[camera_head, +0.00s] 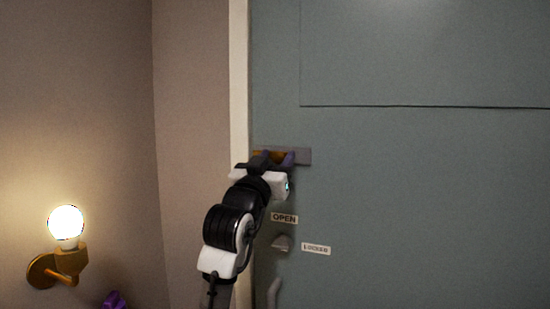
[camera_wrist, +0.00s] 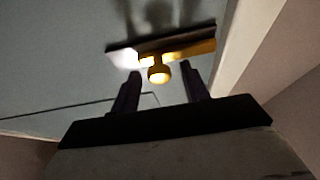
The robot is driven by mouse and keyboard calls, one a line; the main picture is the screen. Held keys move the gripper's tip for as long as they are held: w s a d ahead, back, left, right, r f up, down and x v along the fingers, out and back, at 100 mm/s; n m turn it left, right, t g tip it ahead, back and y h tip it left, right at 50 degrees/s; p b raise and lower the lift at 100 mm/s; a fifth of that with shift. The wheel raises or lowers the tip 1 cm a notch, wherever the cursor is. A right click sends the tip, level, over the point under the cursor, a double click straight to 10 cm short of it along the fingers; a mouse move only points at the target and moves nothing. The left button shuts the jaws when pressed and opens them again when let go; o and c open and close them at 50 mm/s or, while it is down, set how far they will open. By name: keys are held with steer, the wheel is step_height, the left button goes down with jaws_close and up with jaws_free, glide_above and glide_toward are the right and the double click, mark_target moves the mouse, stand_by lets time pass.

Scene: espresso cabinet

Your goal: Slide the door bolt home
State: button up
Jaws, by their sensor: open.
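The door bolt (camera_head: 262,154) is a brass piece on a grey plate (camera_head: 303,156) near the left edge of the grey-green door (camera_head: 420,200). In the wrist view the brass bolt (camera_wrist: 200,50) lies along its dark-edged plate, and its round knob (camera_wrist: 159,74) sticks out toward the camera. My gripper (camera_head: 272,157) is at the bolt in the head view and hides part of it. In the wrist view its two dark fingers (camera_wrist: 160,88) are apart, one on each side of the knob, with visible gaps. Whether a finger touches the bolt cannot be told.
The pale door frame (camera_head: 239,80) runs along the door's left edge. Below the bolt are an OPEN label (camera_head: 284,218), a knob (camera_head: 281,243), a second label (camera_head: 316,249) and a handle (camera_head: 273,292). A lit wall lamp (camera_head: 66,235) is at the left.

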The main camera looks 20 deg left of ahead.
jaws_close()
steer(key=shift+a, duration=1.95)
jaws_free()
steer(key=shift+a, duration=0.1)
steer(key=b+v, duration=0.5)
steer(key=v, duration=0.8)
steer(key=shift+s+f, duration=0.2)
steer(key=shift+s, duration=0.2)
